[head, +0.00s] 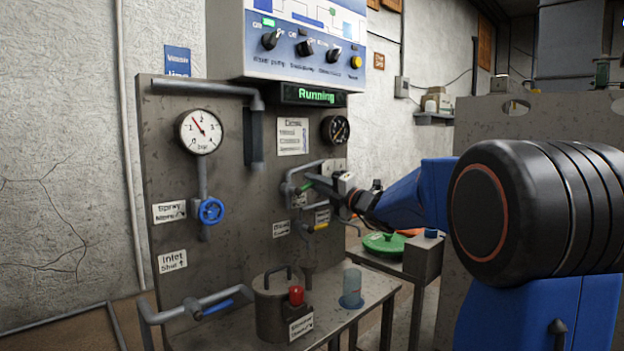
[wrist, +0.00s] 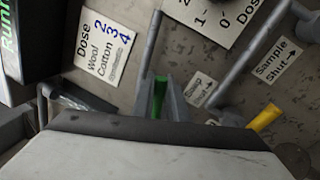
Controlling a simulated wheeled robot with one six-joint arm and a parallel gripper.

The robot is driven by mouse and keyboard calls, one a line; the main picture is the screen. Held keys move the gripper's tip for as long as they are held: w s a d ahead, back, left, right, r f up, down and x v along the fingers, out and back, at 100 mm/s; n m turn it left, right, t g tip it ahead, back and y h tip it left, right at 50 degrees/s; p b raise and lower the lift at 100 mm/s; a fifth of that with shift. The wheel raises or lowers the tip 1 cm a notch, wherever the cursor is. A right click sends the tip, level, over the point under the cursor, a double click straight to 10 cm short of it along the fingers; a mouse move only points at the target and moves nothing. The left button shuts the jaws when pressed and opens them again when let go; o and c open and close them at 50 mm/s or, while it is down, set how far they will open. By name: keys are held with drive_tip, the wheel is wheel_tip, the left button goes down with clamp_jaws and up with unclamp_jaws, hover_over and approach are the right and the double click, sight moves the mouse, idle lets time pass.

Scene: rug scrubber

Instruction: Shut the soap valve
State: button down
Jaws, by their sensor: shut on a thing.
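The soap valve's green lever (head: 306,184) is on the pipework at the right of the upright panel in the head view. It also shows in the wrist view (wrist: 160,92), low in the middle, beside the small "Soap Shut" label (wrist: 201,89) with an arrow. My gripper (head: 322,183) reaches in from the right and is shut on the green lever. The gripper's body hides part of the valve and the lever's lower end in the wrist view.
A yellow lever (head: 320,227) with a "Sample Shut" label (wrist: 276,60) is close below. A blue handwheel (head: 210,211), a blue inlet lever (head: 218,307), a lidded pot (head: 276,305) and a glass beaker (head: 352,287) are to the left and below. The display (head: 315,95) reads "Running".

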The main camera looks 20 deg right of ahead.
drive_tip(key=shift+d+f+m+h, duration=0.15)
drive_tip(key=shift+f+m, duration=0.4)
drive_tip(key=shift+m, duration=0.55)
drive_tip(key=shift+d+f+m+h, duration=0.1)
drive_tip(key=shift+f+m+h, duration=0.15)
drive_tip(key=shift+f+m, duration=0.6)
drive_tip(key=shift+r+m, duration=0.2)
drive_tip(key=shift+m, duration=0.05)
drive_tip(key=c, duration=1.7)
unclamp_jaws()
drive_tip(key=shift+c, duration=0.2)
drive_tip(key=shift+r, duration=0.1)
drive_tip(key=v, duration=1.7)
drive_tip(key=shift+s+a+f, duration=0.15)
drive_tip(key=shift+f, duration=0.2)
drive_tip(key=shift+s, duration=0.1)
drive_tip(key=v, duration=0.8)
drive_tip(key=shift+s+f, duration=0.2)
drive_tip(key=shift+s, duration=0.15)
